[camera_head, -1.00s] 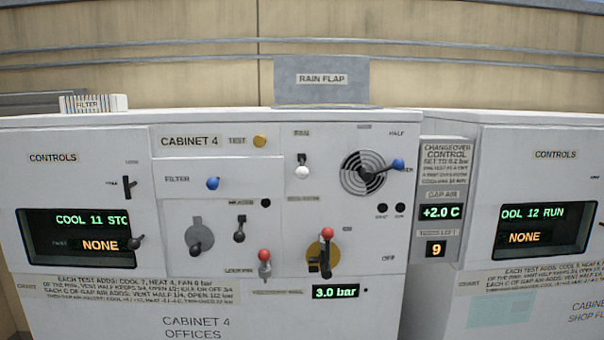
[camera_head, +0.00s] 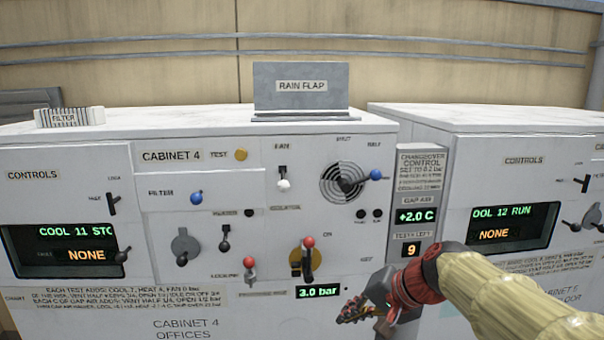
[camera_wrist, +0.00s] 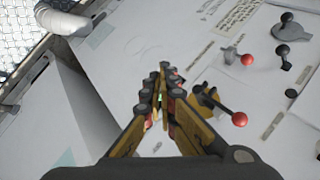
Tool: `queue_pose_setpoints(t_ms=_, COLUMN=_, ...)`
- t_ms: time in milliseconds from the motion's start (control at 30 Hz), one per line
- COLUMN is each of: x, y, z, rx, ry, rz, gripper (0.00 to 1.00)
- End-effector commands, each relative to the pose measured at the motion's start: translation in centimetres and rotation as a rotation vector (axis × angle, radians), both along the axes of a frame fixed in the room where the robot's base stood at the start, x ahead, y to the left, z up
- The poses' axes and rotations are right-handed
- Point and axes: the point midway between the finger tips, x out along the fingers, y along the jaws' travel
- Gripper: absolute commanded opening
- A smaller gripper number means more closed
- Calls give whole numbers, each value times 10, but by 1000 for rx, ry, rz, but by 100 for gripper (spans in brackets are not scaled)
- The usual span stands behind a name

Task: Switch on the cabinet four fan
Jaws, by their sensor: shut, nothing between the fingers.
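The cabinet 4 front (camera_head: 150,295) faces me in the head view. Its fan switch (camera_head: 283,184), under a small FAN label, is a short lever with a white knob hanging down. Below it, the isolator lever (camera_head: 308,243) has a red knob pointing up on a yellow plate; its red knob also shows in the wrist view (camera_wrist: 239,118). My gripper (camera_head: 345,313) is shut and empty, low at the cabinet's right, below and right of the fan switch. Its closed fingers show in the wrist view (camera_wrist: 164,72), apart from the isolator. I cannot make out the fan switch there.
A red-knobbed lock pin (camera_head: 249,268), blue filter knob (camera_head: 196,198) and vent lever with blue knob (camera_head: 375,175) stick out nearby. The pressure display (camera_head: 318,292) reads 3.0 bar. The changeover panel (camera_head: 412,190) and another cabinet (camera_head: 535,160) stand at the right.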

Motion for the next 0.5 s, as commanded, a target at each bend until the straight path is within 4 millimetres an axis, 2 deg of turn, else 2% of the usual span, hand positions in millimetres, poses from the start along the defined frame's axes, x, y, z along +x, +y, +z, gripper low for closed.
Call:
queue_pose_setpoints(t_ms=33, x=21, y=2, z=21, rx=69, ry=-18, rz=-34, gripper=0)
queue_pose_setpoints(t_ms=100, x=48, y=6, z=48, rx=174, ry=-49, rz=-80, gripper=0)
queue_pose_setpoints(t_ms=300, x=111, y=15, z=130, rx=458, ry=-152, rz=-178, gripper=0)
queue_pose_setpoints(t_ms=400, x=129, y=19, z=168, rx=573, ry=-203, rz=-201, gripper=0)
queue_pose_setpoints(t_ms=500, x=137, y=21, z=201, rx=658, ry=-244, rz=-214, gripper=0)
